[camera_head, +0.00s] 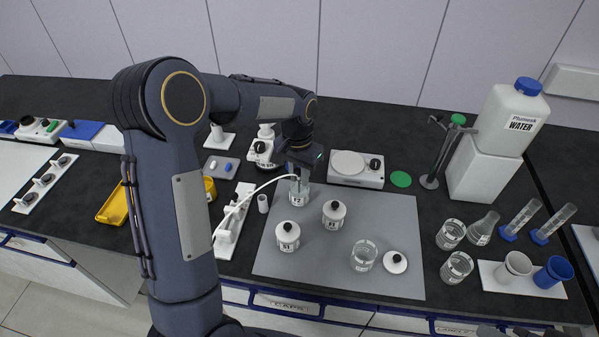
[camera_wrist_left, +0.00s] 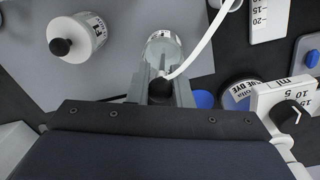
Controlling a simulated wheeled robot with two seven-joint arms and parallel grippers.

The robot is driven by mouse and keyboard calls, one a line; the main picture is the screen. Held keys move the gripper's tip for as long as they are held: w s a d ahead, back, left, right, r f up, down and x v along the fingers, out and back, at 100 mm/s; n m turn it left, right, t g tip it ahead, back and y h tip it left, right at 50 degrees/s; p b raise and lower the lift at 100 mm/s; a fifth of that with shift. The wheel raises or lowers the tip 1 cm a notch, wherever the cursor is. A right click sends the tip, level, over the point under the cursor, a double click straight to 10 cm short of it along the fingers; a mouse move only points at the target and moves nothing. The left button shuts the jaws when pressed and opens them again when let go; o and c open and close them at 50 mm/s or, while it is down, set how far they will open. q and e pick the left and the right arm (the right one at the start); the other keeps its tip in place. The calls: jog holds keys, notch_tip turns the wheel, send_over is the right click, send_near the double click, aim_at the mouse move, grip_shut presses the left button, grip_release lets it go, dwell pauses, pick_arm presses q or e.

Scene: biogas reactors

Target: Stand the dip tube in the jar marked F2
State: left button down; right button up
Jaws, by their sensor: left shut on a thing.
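My left gripper (camera_head: 301,168) is above the far left part of the grey mat. In the left wrist view its fingers (camera_wrist_left: 162,92) are shut on the black piece of the dip tube. The thin white dip tube (camera_head: 262,187) curves away to the left, and its curved part also shows in the left wrist view (camera_wrist_left: 206,42). A clear glass jar (camera_head: 299,193) stands directly under the gripper; it also shows in the left wrist view (camera_wrist_left: 163,47). Its mark looks like F2 but is small. Whether the tube's lower end is inside the jar is hard to tell.
Two white-lidded jars (camera_head: 288,237) (camera_head: 334,215) stand close by on the mat (camera_head: 400,225). An open glass jar (camera_head: 364,256) and a loose lid (camera_head: 395,262) are nearer the front. A white rack (camera_head: 232,222) is left of the mat, and a white device (camera_head: 355,169) behind it.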

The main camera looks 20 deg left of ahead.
pick_arm(q)
jog(key=c, duration=0.7)
grip_release()
jog(key=shift+c, duration=0.2)
jog(key=shift+r, duration=0.1)
notch_tip(320, 180, up, 7)
jog(key=p, duration=0.5)
dwell(0.5)
